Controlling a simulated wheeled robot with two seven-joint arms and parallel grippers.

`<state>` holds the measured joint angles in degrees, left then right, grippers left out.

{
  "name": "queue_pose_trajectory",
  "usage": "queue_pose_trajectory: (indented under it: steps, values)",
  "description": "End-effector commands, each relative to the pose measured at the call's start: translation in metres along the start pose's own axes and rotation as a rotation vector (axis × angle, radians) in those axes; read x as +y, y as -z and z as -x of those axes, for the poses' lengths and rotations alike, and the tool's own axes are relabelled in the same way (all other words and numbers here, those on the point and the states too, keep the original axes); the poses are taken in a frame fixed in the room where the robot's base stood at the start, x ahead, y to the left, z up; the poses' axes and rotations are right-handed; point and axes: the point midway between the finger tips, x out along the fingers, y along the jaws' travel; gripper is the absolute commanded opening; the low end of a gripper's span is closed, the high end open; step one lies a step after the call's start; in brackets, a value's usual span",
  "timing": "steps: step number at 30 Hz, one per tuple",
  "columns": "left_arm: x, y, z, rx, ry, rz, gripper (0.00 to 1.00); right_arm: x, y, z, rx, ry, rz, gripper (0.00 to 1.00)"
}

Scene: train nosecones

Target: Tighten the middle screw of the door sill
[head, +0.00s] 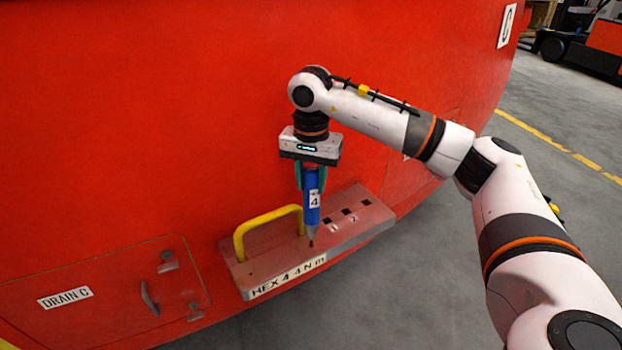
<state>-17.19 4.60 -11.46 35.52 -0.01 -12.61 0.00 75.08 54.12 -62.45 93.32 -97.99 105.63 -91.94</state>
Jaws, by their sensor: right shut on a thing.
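My right gripper (311,172) points down and is shut on a blue driver (312,206) marked 4. The driver stands nearly upright with its dark tip low over the front part of a worn red-grey ledge (352,232), which looks like the door sill. The ledge's front edge reads "HEX 4 4 N m". I cannot tell whether the tip touches the ledge. No screw head is clear under the tip. Several dark square marks, some with small number labels, lie on the ledge right of the driver. My left gripper is out of view.
A yellow handle (268,225) rises from the ledge just left of the driver. The red nosecone wall (130,120) stands close behind. A hatch labelled DRAIN C (110,292) with latches is at lower left. Grey floor at right is open; a vehicle (590,45) stands far off.

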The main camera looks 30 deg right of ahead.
Motion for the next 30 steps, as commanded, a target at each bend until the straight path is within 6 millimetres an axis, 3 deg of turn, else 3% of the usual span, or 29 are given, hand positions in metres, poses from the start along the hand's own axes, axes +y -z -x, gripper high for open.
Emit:
queue_pose_trajectory:
  steps: [17,30]
  values:
    - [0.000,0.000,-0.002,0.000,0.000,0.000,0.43,0.000,0.001,-0.002,0.002,0.002,0.001,0.08]
    - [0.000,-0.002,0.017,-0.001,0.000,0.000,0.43,0.000,0.000,0.026,0.000,-0.001,0.000,0.08]
